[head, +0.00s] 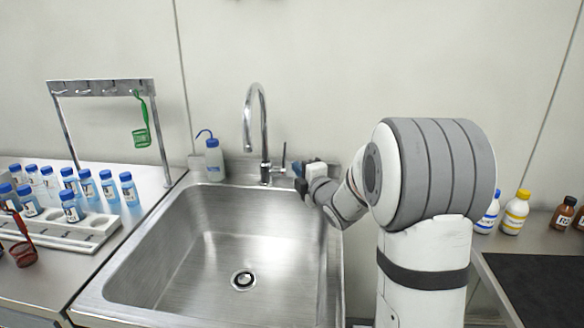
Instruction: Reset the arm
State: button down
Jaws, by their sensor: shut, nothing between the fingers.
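My arm rises at the right of the head view, in front of the right side of the sink. It bends to the left, and its end reaches the sink's back right corner. My gripper (301,180) is there, small and dark, beside the tap handle. It is shut and holds nothing. Part of the wrist hides the corner behind it, and I cannot tell whether the gripper touches the tap handle.
A steel sink (130,262) with a tall tap (263,130) fills the middle. A wash bottle (214,160) stands behind it. Blue-capped vials (129,189) and a hook rack (100,86) with a green basket (142,136) are left. Bottles (515,212) and a black mat (545,285) are right.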

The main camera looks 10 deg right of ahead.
jog(key=s+a+m+g+h+p, duration=0.1)
jog(key=s+m+g, duration=0.6)
jog(key=s, duration=1.2)
jog(key=s+a+f+m+g+h+p, duration=0.1)
jog(key=s+m+g+h+p, duration=0.3)
jog(key=s+m, duration=1)
jog(key=s+g+p, duration=0.2)
jog(key=s+g, duration=0.1)
jog(key=s, duration=0.2)
jog(key=shift+f+g, duration=0.25)
jog(key=shift+g, duration=0.15)
